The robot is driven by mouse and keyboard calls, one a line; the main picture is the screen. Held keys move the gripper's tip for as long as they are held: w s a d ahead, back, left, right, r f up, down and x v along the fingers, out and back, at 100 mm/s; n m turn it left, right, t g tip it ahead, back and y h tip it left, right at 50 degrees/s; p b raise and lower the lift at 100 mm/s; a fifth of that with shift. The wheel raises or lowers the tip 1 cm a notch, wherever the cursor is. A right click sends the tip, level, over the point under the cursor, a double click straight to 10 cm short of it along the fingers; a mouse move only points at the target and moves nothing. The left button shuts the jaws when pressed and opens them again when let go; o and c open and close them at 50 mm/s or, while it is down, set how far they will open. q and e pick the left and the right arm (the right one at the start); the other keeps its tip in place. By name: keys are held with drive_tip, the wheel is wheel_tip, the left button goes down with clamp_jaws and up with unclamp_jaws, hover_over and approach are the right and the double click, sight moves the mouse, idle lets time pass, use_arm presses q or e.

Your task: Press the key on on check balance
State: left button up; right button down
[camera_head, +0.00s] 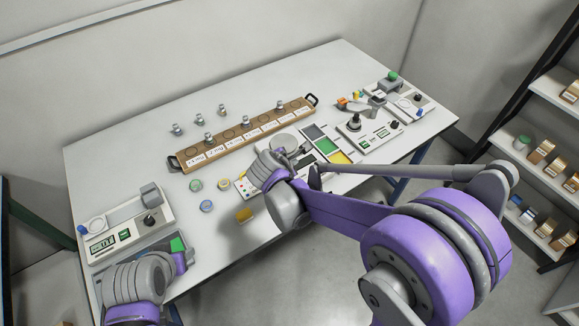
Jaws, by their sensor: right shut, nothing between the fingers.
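Several balance-like instruments stand on the white table; I cannot read which is the check balance. One with a round grey pan (284,141) is in the middle, and a white panel with small coloured keys (243,187) shows at its front left. My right gripper (304,158) is shut and empty, low over this middle instrument, and hides much of it. I cannot tell whether it touches anything. A third (368,134) is at the right. My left gripper (180,254) is at the lower left, its fingers unclear.
A wooden rack (242,136) with labelled places and metal weights lies across the back. A tray with green and yellow fields (325,146) is right of my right gripper. Shelves (540,150) stand at the right.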

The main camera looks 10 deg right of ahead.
use_arm(q)
drive_tip(key=shift+r, duration=0.2)
use_arm(e)
drive_tip(key=shift+w+a+r, duration=0.15)
drive_tip(key=shift+r, duration=0.05)
use_arm(q)
drive_tip(key=shift+s+a, duration=0.1)
drive_tip(key=shift+s, duration=0.05)
use_arm(e)
wheel_tip(320, 180, down, 8)
drive_tip(key=b, duration=0.4)
drive_tip(key=shift+f, duration=0.4)
use_arm(q)
drive_tip(key=s+f, duration=0.3)
drive_tip(key=f, duration=0.3)
drive_tip(key=shift+f+g, duration=0.2)
drive_tip(key=shift+g, duration=0.1)
drive_tip(key=shift+w, duration=0.1)
